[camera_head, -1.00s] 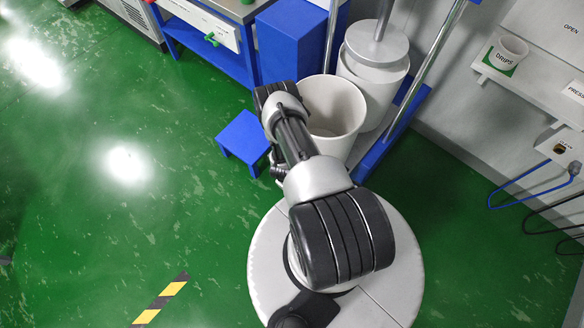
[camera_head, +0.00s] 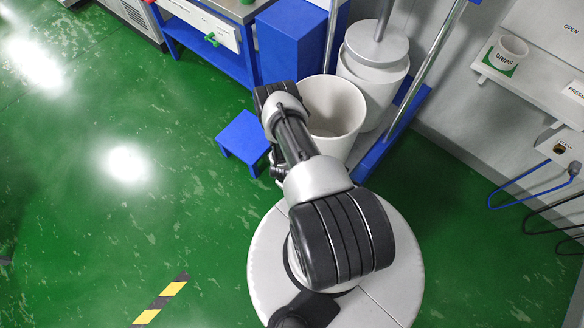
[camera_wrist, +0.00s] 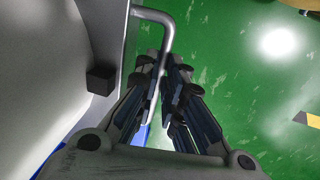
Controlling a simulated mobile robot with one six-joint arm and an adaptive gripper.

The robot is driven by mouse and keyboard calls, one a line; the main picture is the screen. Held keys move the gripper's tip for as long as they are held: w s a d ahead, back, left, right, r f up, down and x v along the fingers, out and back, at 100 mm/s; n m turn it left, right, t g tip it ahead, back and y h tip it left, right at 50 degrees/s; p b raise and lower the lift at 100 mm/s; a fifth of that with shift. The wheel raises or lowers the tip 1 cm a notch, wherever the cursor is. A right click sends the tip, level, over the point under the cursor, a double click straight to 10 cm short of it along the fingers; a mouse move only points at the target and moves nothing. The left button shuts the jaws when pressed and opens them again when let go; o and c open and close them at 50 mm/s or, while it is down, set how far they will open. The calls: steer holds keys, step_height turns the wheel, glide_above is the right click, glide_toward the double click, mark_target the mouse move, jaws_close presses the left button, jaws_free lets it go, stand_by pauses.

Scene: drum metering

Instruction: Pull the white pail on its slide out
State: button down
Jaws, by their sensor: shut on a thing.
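The white pail (camera_head: 345,140) stands open-topped beside my arm in the head view, in front of a second white container. Its inside looks empty. In the wrist view a large pale curved wall, which looks like the pail (camera_wrist: 40,70), fills the left side. A bent silver bar handle (camera_wrist: 165,22) runs in front of it. My gripper (camera_wrist: 164,62) is shut on this handle, with a finger on each side of the bar. In the head view my arm hides the gripper and the handle. The slide under the pail cannot be made out.
A white drum (camera_head: 372,85) with a grey plate on a rod stands behind the pail, on a blue frame (camera_head: 375,155) with metal posts. A low blue stool (camera_head: 243,138) is left of my arm. A blue cabinet (camera_head: 290,45) stands behind. Green floor is free at left.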

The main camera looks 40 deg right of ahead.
steer(key=c, duration=2.4)
jaws_free()
steer(key=a, duration=0.3)
steer(key=shift+s, duration=0.25)
steer(key=c, duration=1.7)
jaws_free()
steer(key=shift+f, duration=0.15)
steer(key=shift+w+d, duration=0.1)
steer(key=shift+r, duration=0.2)
steer(key=r, duration=0.4)
steer(key=a+r, duration=0.1)
steer(key=r, duration=0.2)
steer(key=a+r, duration=0.1)
steer(key=r, duration=0.3)
steer(key=shift+a+r, duration=0.15)
steer(key=shift+r, duration=0.15)
